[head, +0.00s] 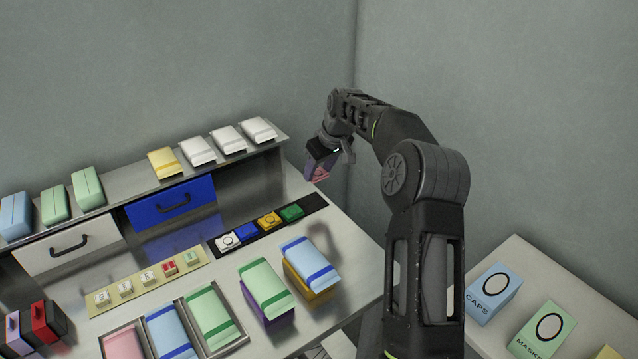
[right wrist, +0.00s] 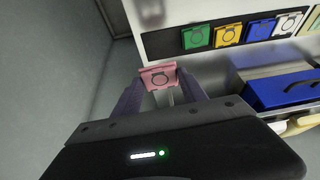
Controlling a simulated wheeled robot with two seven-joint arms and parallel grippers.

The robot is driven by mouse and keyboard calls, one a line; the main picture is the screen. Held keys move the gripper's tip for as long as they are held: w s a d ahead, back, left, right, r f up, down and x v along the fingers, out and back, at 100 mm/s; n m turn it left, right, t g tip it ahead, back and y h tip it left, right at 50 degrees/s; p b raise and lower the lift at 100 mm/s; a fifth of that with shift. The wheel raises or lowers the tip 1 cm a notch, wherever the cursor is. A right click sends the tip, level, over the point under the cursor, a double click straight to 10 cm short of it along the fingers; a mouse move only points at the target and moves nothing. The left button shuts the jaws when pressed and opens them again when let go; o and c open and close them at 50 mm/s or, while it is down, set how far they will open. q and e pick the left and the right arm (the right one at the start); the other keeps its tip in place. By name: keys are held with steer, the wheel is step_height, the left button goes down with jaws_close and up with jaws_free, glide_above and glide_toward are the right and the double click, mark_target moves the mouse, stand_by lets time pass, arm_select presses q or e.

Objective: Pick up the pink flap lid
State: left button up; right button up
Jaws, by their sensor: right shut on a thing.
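The pink flap lid (right wrist: 158,77) is a small square plate with a dark ring mark, held between the fingers of my right gripper (right wrist: 160,92) in the right wrist view. In the head view the pink lid (head: 320,174) shows as a small patch at the tip of my right gripper (head: 318,162), by the right end of the bench. The gripper is shut on the lid, which appears raised beside the black strip (head: 240,234) that bears white, blue, yellow and green lids. My left gripper is not in view.
A shelf with packs (head: 257,130) stands behind, above a blue drawer (head: 171,203) and a white drawer (head: 68,247). Green (head: 265,284) and blue (head: 311,260) packs stand on the bench. Boxes marked CAPS (head: 492,294) and MASKS (head: 546,330) stand at right.

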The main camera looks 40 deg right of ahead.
steer(key=shift+r, duration=0.2)
stand_by(0.5)
steer(key=s+a, duration=0.3)
steer(key=a, duration=1.1)
steer(key=s+a+r, duration=0.1)
steer(key=s+a, duration=0.3)
steer(key=a, duration=1.1)
steer(key=shift+a+r, duration=0.15)
